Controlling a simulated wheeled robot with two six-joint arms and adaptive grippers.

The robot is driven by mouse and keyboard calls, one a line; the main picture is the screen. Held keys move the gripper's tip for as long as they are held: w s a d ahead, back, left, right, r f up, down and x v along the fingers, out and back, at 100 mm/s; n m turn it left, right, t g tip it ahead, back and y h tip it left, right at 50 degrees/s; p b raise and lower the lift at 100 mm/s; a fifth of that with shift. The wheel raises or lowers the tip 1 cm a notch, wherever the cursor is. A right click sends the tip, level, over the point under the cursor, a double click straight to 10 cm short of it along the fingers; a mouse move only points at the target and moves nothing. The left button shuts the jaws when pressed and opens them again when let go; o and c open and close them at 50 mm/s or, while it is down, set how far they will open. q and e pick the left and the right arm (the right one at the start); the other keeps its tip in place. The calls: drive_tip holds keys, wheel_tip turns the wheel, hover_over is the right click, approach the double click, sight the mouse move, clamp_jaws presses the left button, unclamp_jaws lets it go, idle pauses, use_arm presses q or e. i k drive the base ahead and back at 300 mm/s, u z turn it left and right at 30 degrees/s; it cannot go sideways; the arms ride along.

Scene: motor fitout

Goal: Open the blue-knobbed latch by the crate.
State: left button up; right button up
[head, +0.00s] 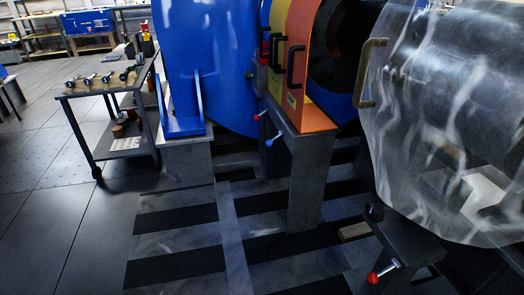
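A small latch with a blue knob (269,142) shows near the middle of the head view. It sits low on the grey stand under the orange panel (312,118), and its short metal lever slants from the knob up to the right. A blue box (85,23), possibly the crate, stands far back at the upper left, well away from this latch. No crate shows clearly beside the latch. Whether the latch is open or closed I cannot tell. Neither of my grippers is in view.
Red-knobbed levers show left of the stand (256,117) and at lower right (373,278). A clear curved cover (405,140) with a brass handle fills the right side. A grey cart (120,147) stands left. Floor at lower left is free.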

sight(269, 142)
drive_tip(key=u, duration=0.7)
drive_tip(key=i, duration=2.9)
drive_tip(key=z, duration=2.6)
